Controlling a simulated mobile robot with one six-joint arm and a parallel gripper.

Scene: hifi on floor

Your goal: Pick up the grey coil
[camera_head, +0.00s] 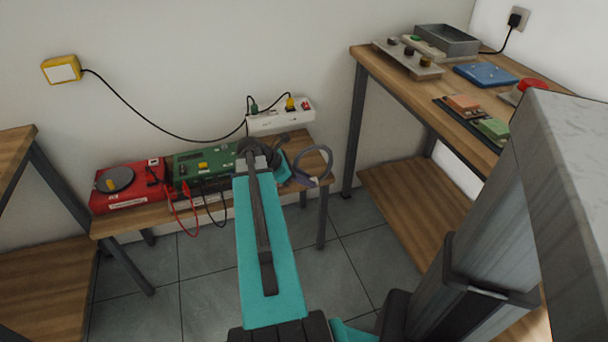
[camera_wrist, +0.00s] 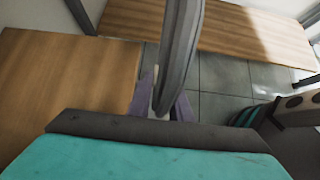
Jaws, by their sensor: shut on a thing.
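The grey coil (camera_head: 329,161) is a ring standing upright at the right end of the low bench in the head view. In the wrist view it is a thick grey band (camera_wrist: 182,45) rising from between my purple fingers. My gripper (camera_head: 306,181) is shut on the lower part of the coil, and its fingers also show in the wrist view (camera_wrist: 162,100). My arm hides part of the gripper in the head view. I cannot tell whether the coil touches the bench.
The low bench (camera_head: 140,215) holds a red device (camera_head: 128,187), a green device (camera_head: 203,165) with cables, and a white power strip (camera_head: 281,117) stands behind. A taller workbench (camera_head: 400,82) with boxes and parts is at right. Tiled floor (camera_head: 350,225) is free between them.

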